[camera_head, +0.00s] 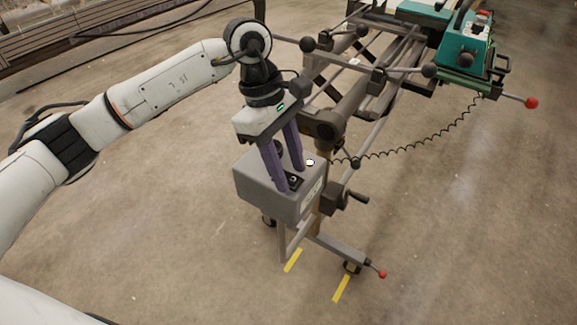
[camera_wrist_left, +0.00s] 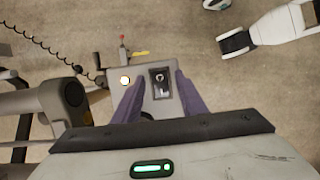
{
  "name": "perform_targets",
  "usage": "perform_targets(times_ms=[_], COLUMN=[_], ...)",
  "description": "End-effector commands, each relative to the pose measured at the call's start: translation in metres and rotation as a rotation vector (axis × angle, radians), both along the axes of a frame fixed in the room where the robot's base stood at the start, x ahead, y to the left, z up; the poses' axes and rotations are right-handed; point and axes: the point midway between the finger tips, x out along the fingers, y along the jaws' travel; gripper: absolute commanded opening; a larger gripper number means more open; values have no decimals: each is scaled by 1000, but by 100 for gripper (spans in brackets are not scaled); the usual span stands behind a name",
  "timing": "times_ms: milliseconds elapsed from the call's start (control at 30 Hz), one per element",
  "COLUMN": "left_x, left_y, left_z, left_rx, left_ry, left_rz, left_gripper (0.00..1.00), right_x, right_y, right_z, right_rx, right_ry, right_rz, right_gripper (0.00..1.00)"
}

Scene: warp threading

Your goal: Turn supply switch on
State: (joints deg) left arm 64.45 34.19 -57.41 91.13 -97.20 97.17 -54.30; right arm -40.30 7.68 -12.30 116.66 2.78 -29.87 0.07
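The supply switch (camera_head: 293,180) is a small dark rotary-looking switch on a black plate on top of a grey box (camera_head: 262,190). In the left wrist view the switch (camera_wrist_left: 161,83) shows between my fingers. My left gripper (camera_head: 290,176) points down at the box top, with its two purple fingers on either side of the switch. In the left wrist view the left gripper (camera_wrist_left: 158,97) is open, with a gap between each finger and the switch. Whether a fingertip touches the box cannot be told. My right gripper is not in view.
A round pale lamp (camera_wrist_left: 125,81) sits on the box beside the switch. A metal frame (camera_head: 375,85) with bars and ball knobs stands behind and right. A coiled cord (camera_head: 425,140) runs to a teal control unit (camera_head: 465,45). Floor at left and right is clear.

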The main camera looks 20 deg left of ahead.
Motion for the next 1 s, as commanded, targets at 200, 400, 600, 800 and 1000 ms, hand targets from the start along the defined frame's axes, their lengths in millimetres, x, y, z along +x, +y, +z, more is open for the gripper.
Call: perform_targets(times_ms=[200,400,600,800,1000], left_x=[0,2,5,7,8], left_y=[0,3,13,23,29], left_z=[0,10,46,80,97], left_rx=[1,2,1,0,1], left_ry=[0,-3,-5,-3,-1], left_rz=[0,1,2,1,1], left_gripper=[39,39,39,39,39], right_x=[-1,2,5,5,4], right_y=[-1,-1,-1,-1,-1], right_z=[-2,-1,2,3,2], right_rx=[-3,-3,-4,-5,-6], right_ry=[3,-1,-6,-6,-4], right_rz=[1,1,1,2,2], right_gripper=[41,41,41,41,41])
